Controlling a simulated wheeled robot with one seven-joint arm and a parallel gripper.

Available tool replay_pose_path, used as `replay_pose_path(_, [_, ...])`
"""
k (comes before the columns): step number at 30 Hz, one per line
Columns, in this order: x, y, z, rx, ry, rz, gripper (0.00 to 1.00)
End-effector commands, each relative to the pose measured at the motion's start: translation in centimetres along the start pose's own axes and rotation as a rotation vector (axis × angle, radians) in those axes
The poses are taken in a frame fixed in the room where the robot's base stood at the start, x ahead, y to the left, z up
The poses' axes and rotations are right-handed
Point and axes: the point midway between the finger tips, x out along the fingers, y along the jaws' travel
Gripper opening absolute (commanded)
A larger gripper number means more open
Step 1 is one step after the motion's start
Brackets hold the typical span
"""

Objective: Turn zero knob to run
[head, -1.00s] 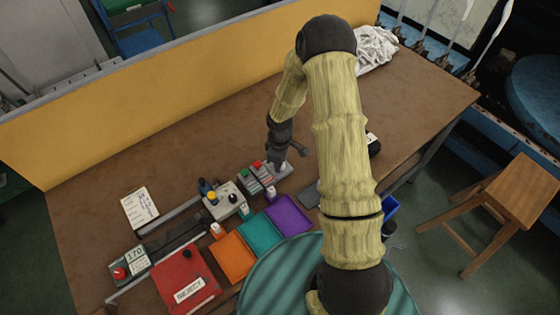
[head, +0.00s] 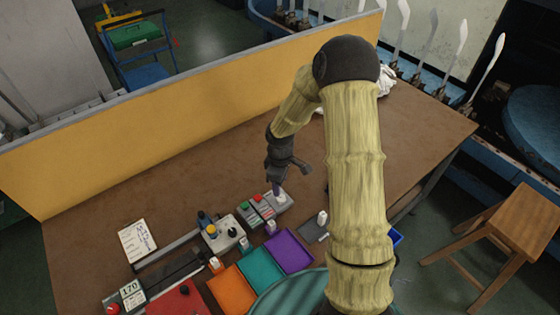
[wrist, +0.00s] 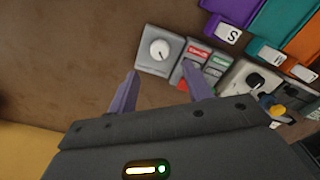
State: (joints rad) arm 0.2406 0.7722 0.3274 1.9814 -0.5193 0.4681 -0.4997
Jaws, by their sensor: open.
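A white round knob (wrist: 159,49) sits on a small grey box (wrist: 147,64) in the wrist view. Its pointer mark is visible, but the lettering on the box is too small to read. My gripper (wrist: 160,70) is open and empty, with its two purple fingers apart. The knob shows between and just beyond the fingertips, and I see no contact. In the head view my gripper (head: 276,187) hangs over the grey box (head: 284,202) and partly hides it and the knob.
Beside the box are units with red and green buttons (head: 256,205), then a grey box with a black knob and yellow button (head: 224,231). Purple (head: 288,251), teal (head: 260,268) and orange (head: 232,290) trays lie in front. The brown table (head: 170,190) behind is clear up to the yellow partition (head: 180,115).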

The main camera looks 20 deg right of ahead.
Motion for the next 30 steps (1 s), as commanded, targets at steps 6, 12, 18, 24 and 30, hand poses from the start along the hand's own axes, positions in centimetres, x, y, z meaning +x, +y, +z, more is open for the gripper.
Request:
replay_pose_path(6, [-4.5, 0.1, 0.0, 0.001, 0.003, 0.004, 0.5])
replay_pose_path(12, [-8.3, 0.1, -0.1, -0.001, 0.003, 0.005, 0.5])
replay_pose_path(18, [-10.2, 0.0, -0.1, -0.002, 0.001, 0.001, 0.5])
replay_pose_path(24, [-10.4, 0.0, -0.1, -0.002, 0.001, 0.0, 0.5])
replay_pose_path(30, [-10.4, 0.0, -0.1, -0.002, 0.001, 0.0, 0.5])
